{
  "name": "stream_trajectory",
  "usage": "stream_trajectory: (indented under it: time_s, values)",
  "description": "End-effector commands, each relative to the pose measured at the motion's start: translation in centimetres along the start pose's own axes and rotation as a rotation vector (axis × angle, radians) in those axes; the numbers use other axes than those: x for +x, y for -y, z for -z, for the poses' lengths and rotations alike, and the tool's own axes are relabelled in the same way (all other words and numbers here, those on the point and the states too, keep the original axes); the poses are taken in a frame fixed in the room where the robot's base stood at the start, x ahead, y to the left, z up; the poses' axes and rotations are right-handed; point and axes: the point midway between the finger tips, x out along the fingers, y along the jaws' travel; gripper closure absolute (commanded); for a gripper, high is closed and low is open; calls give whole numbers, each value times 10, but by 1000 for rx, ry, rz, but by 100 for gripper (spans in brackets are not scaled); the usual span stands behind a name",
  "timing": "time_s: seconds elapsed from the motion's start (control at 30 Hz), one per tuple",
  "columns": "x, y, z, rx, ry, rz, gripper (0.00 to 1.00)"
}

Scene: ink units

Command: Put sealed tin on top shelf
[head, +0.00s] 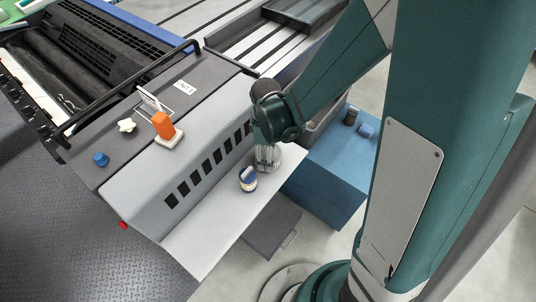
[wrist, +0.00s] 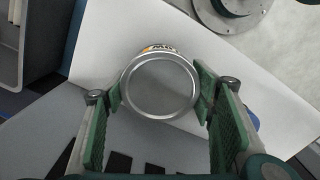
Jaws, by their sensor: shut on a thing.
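A round tin with a flat silver lid (wrist: 160,88) stands between the two green fingers of my gripper (wrist: 159,92) in the wrist view. The fingers press on its sides, and a strip of its printed label shows at the far rim. In the head view my gripper (head: 266,157) points down over the white ledge (head: 215,232) at the machine's front, with the held tin (head: 272,163) low at that ledge. I cannot tell if the tin touches it. I cannot tell which surface is the top shelf.
A blue, white and yellow container (head: 248,180) stands on the ledge close beside my gripper. A blue cabinet (head: 325,175) stands right of the ledge.

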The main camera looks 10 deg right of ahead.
Motion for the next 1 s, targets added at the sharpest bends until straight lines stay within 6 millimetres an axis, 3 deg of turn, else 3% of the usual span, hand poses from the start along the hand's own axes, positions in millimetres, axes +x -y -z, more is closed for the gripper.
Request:
stream_trajectory:
  time_s: [0.1, 0.13, 0.23, 0.73, 1.0]
  values:
    - [4, 0, 0, 0, 0, 0, 66]
    - [3, 0, 0, 0, 0, 0, 42]
    - [2, 0, 0, 0, 0, 0, 30]
    - [-1, 0, 0, 0, 0, 0, 30]
    - [-19, 0, 0, 0, 0, 0, 30]
